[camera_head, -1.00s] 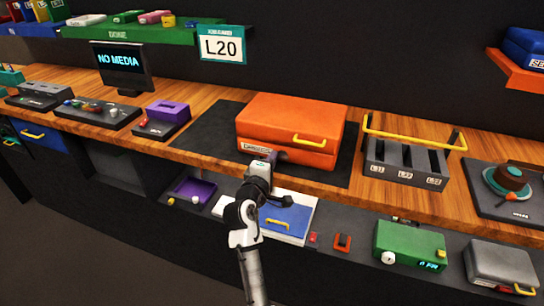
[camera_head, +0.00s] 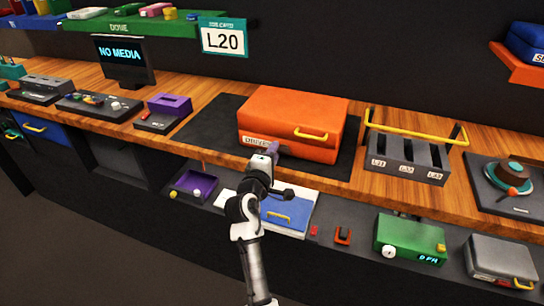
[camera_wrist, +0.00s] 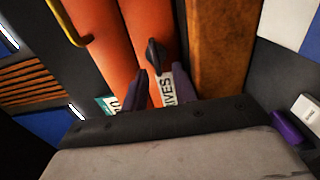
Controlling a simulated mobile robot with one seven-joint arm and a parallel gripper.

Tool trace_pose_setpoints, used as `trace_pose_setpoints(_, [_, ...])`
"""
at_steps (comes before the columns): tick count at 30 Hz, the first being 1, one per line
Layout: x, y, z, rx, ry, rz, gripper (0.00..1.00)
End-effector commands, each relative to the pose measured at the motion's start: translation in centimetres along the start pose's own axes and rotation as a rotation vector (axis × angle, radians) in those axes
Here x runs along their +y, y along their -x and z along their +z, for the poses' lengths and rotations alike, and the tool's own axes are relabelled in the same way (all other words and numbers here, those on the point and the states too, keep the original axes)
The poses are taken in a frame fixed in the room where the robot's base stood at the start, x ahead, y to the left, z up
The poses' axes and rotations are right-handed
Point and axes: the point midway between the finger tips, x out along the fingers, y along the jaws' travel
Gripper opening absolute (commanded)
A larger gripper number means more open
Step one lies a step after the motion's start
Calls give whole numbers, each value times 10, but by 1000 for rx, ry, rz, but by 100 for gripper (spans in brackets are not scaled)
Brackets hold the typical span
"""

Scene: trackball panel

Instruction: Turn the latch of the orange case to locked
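The orange case (camera_head: 285,108) is shut on the dark mat, with a yellow handle (camera_head: 311,135) and a white label on its front. Its dark latch (camera_wrist: 155,54) shows in the wrist view, on the orange front beside the label (camera_wrist: 172,90). The latch lies roughly along the picture's vertical. My gripper (camera_wrist: 160,84) is open, its two dark purple fingers apart and pointing at the case front, with the latch just beyond the gap between them. I cannot tell whether they touch it. In the head view my gripper (camera_head: 272,149) hides the latch.
A grey slotted rack (camera_head: 405,158) with a yellow bar stands right of the case. A purple holder (camera_head: 170,107) stands to the left. Below the wooden bench, a blue-and-white box (camera_head: 285,213) and a green device (camera_head: 410,240) sit on the lower shelf.

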Motion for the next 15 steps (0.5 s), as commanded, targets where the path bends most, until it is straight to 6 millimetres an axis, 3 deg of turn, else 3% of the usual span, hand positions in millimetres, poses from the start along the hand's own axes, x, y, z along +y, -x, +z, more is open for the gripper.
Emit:
trace_pose_setpoints(5, [-2,14,-1,3,-1,1,28])
trace_pose_setpoints(15, [-4,89,-1,3,-2,0,28])
